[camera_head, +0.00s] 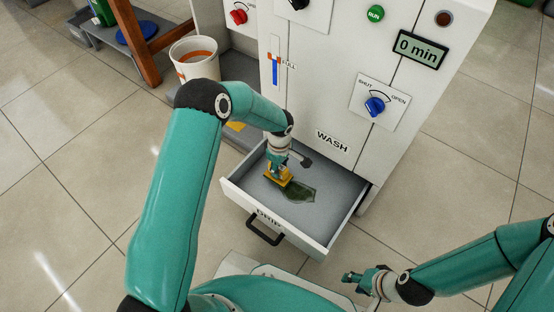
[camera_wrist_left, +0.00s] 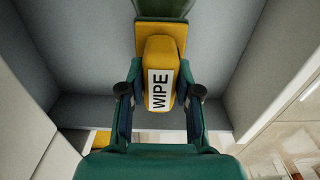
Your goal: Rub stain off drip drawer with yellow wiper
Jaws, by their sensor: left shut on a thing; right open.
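The drip drawer (camera_head: 336,222) is pulled out from the white cabinet, with a grey inside floor. A dark green stain (camera_head: 300,192) lies on that floor. My left gripper (camera_head: 280,174) reaches down into the drawer and is shut on the yellow wiper (camera_head: 285,182), at the left edge of the stain. In the left wrist view the wiper (camera_wrist_left: 160,55), labelled WIPE, sits between the fingers of my left gripper (camera_wrist_left: 160,95), and part of the stain (camera_wrist_left: 160,8) shows beyond it. My right gripper (camera_head: 358,278) is open and empty, outside the drawer at the lower right.
The white cabinet (camera_head: 320,110) stands behind the drawer, with a blue knob (camera_head: 376,106) and a display reading 0 min (camera_head: 419,49). A white and orange bucket (camera_head: 195,60) stands at the left on a grey surface. The tiled floor (camera_head: 450,190) at the right is clear.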

